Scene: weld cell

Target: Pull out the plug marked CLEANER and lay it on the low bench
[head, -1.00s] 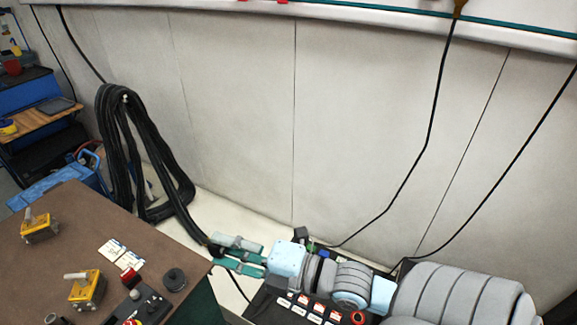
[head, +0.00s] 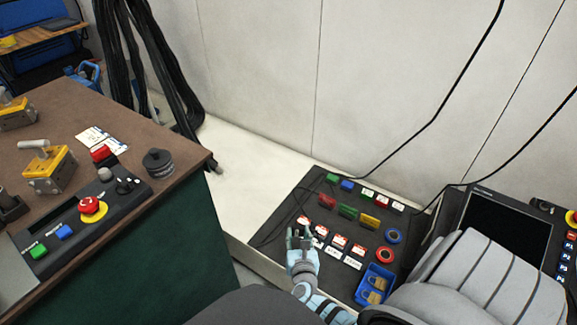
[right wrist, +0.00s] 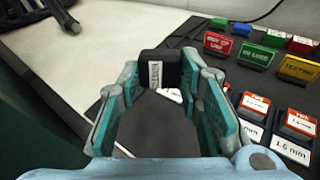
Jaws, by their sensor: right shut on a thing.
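My right gripper (head: 300,238) is over the dark mat on the low bench (head: 268,238) in the head view, its fingers pointing away. In the right wrist view, its teal-padded fingers (right wrist: 160,85) are shut on a small black plug (right wrist: 160,60) at their tips. The plug carries a white label with sideways lettering too small to read for certain. Whether the plug touches the mat cannot be told. My left gripper is not in view.
Red, green and yellow tag blocks (head: 348,211) and several labelled boxes (head: 338,242) stand on the mat. A blue tray (head: 374,284) and a screen (head: 508,225) are to the right. A brown-topped table (head: 130,125) stands at left. Cables (head: 432,124) hang along the wall.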

